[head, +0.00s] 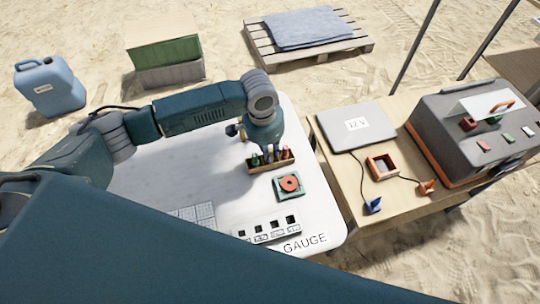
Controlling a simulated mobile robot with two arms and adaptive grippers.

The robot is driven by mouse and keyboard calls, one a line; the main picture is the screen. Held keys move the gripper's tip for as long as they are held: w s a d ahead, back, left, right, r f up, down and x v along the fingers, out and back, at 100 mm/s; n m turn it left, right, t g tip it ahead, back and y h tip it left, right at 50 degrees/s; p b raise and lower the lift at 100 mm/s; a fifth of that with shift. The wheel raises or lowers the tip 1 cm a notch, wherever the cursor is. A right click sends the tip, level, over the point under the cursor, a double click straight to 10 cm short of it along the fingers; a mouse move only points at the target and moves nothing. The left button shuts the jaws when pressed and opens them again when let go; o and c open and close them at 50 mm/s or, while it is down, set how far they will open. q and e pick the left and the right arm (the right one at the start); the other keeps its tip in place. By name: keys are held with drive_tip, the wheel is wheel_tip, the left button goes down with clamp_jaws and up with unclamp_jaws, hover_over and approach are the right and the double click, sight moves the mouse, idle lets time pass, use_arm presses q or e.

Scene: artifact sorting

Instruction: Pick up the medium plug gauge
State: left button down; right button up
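Several small plug gauges stand in a wooden rack (272,166) on the white table. A green one (255,160) shows at the left and a red one (285,154) at the right. I cannot tell which one is the medium plug gauge; the middle of the rack is partly hidden by my gripper. My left gripper (266,154) points down right over the rack, with its fingers among the gauge tops. It is too small and covered to tell whether the fingers are open or shut on a gauge. My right gripper is not in view.
A green block with a red ring (289,184) lies just in front of the rack. A white panel with square holes (267,230) and a grid plate (196,216) lie nearer. A wooden table (345,181) to the right bears a grey case (357,126) and a large box.

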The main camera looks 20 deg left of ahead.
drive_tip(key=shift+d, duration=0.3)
